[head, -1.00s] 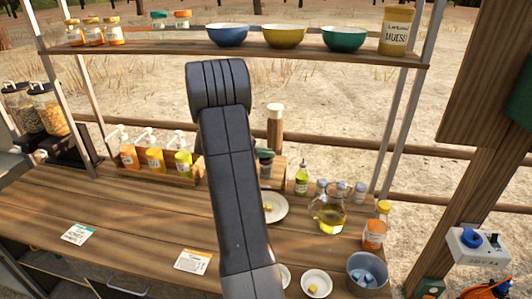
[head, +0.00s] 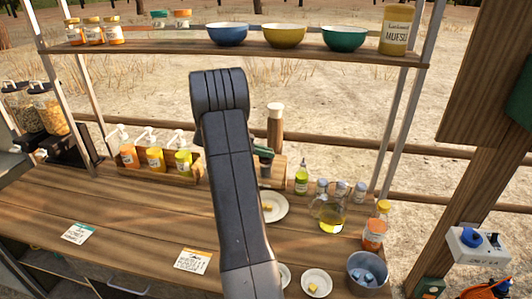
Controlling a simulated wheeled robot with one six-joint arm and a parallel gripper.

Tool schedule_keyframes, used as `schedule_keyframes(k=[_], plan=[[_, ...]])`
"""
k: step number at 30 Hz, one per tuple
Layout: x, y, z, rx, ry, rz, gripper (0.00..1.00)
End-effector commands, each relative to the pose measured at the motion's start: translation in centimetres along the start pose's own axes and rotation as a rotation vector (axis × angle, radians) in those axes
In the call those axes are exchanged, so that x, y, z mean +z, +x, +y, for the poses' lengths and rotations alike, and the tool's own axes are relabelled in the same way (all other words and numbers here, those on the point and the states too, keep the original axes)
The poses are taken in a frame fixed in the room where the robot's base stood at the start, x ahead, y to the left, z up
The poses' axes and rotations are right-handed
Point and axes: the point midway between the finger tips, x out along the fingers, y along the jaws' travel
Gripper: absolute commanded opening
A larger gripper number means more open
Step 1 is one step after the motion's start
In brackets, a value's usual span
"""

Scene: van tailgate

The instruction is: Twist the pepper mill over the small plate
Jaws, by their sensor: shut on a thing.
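The pepper mill (head: 275,128) is a tall brown wooden cylinder with a pale top. It is upright, right of my dark arm in the head view. My gripper (head: 264,152) shows only as a small dark part at the mill's lower end, shut on the mill; my arm hides most of it. The mill's bottom end cannot be made out. The small plate (head: 279,214) is white with a yellow piece on it. It lies on the counter below the mill in the picture, its left side hidden by my arm.
On the wooden counter (head: 130,225), pump bottles in a rack (head: 155,165) stand left of my arm. A green bottle (head: 302,182), an oil jug (head: 329,213), an orange-labelled jar (head: 375,230), a grey bucket (head: 367,272) and another small dish (head: 317,283) are at right. A shelf with bowls (head: 284,36) spans above.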

Motion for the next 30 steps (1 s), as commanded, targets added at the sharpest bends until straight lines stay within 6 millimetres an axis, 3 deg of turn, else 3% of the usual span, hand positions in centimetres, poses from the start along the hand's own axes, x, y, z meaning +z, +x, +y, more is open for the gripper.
schedule_keyframes(k=[1,4,16,20,30], plan=[[-0.1,0.0,0.0,-0.001,0.000,0.001,0.15],[-0.1,0.0,0.0,-0.001,0.000,0.001,0.33],[0.1,-0.9,-0.1,-0.002,0.001,0.001,0.33],[0.2,-3.0,-0.1,-0.004,0.002,-0.001,0.33],[0.2,-10.7,-0.1,-0.005,0.002,0.000,0.33]])
